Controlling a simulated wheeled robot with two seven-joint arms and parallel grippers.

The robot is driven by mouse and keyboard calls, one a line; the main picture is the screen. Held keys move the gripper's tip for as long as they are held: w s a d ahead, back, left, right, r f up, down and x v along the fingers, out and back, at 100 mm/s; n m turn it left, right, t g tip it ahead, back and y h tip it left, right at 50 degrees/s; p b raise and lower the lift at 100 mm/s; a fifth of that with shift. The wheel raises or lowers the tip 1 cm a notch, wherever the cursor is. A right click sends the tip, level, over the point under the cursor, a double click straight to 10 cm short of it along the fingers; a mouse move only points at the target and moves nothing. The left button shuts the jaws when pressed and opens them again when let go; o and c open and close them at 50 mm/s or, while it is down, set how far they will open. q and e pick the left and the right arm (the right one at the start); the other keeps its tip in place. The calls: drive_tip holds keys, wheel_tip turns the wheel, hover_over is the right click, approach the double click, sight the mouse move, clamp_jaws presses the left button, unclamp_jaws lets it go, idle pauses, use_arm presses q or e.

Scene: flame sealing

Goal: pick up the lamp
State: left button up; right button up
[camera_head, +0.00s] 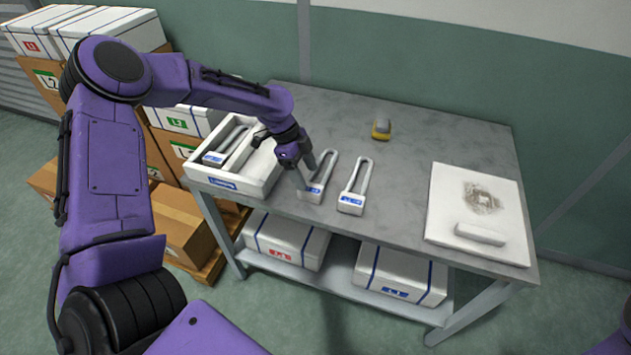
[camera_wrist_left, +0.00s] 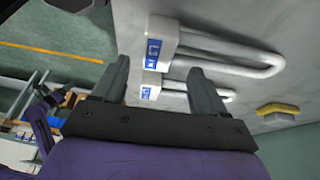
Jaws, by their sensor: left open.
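Two white U-shaped lamps with blue labels lie on the grey table. The left lamp (camera_head: 328,166) is partly covered by my left gripper (camera_head: 308,180), which is open, with its fingers down at the label end. The right lamp (camera_head: 354,186) lies apart from it. In the left wrist view, the larger, nearer lamp (camera_wrist_left: 162,42) is just beyond the open fingertips (camera_wrist_left: 158,66). The other lamp (camera_wrist_left: 152,86) shows between the fingers, farther off. I cannot tell contact with either lamp. My right gripper is not in view.
A white bin (camera_head: 262,186) holding a lamp (camera_head: 226,148) stands at the table's left, under my left arm. A yellow-and-grey object (camera_head: 381,130) sits at the back. A white slab (camera_head: 449,232) with a dark stain and white block (camera_head: 480,234) lies right. The table (camera_head: 330,108) has free room behind the lamps.

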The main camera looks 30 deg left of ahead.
sight(311, 187)
use_arm(q)
drive_tip(key=x, duration=0.4)
drive_tip(key=shift+s+a+f, duration=0.1)
drive_tip(key=shift+s+f, duration=0.05)
drive_tip(key=c, duration=1.2)
drive_tip(key=shift+c, duration=0.2)
